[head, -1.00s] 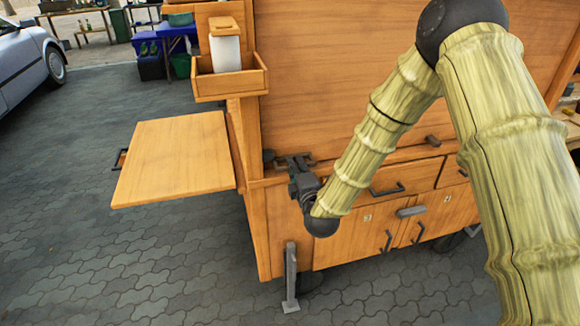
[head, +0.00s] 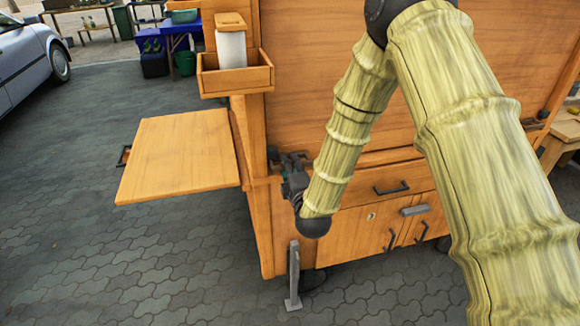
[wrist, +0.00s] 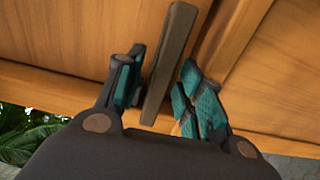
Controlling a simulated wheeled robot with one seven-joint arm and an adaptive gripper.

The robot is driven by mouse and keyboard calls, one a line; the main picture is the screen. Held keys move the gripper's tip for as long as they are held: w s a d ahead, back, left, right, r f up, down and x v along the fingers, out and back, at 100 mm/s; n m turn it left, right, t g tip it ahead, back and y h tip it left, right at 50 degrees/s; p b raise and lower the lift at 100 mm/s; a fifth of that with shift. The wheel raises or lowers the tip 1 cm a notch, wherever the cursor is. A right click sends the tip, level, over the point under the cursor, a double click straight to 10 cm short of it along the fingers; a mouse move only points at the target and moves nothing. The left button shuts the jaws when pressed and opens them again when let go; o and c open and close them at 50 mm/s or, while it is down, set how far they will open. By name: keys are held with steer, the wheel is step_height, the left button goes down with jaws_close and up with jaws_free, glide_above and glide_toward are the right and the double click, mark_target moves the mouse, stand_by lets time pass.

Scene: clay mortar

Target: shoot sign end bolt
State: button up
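A dark grey-brown bar (wrist: 168,65), which looks like the bolt, stands out against the wood in the wrist view. My gripper (wrist: 163,80) has one teal-padded finger on each side of it. The fingers are spread, with a gap at the left finger and a narrower one by the right fingertip; contact is not clear. In the head view my gripper (head: 290,165) is at the front left corner of the wooden cart (head: 262,220), just above its lower cabinet. My fingers and wrist hide most of the bolt there, and I cannot make out the sign end.
A wooden side shelf (head: 178,155) sticks out left of the cart. A small wooden box with a white container (head: 231,50) hangs above my gripper. Drawers and cabinet doors (head: 365,235) with dark handles are to the right. Open paving (head: 100,260) lies left and front.

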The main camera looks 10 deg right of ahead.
steer(key=shift+d, duration=0.15)
steer(key=s+d, duration=0.1)
steer(key=s, duration=1)
steer(key=shift+s+d, duration=0.4)
steer(key=s+d+f+m+g+h+p, duration=0.1)
steer(key=s+d+f+m+g, duration=0.35)
steer(key=s+f, duration=0.4)
steer(key=s+d+f+m+g+h+p, duration=0.15)
steer(key=s+d+f+m+g, duration=0.3)
steer(key=f, duration=0.75)
steer(key=s+d+f+m+g, duration=0.1)
steer(key=s+f+m+g, duration=0.2)
steer(key=s, duration=0.5)
steer(key=s+d+f+m+g+p, duration=0.1)
steer(key=s+f+m+g, duration=0.2)
steer(key=s, duration=0.5)
steer(key=s+d+f+m+g+p, duration=0.1)
steer(key=s+d+f+m+g, duration=0.1)
steer(key=s+m, duration=0.3)
steer(key=s+f, duration=0.1)
steer(key=s, duration=0.3)
steer(key=shift+f+g, duration=0.35)
steer(key=shift+g, duration=0.05)
steer(key=shift+s, duration=0.15)
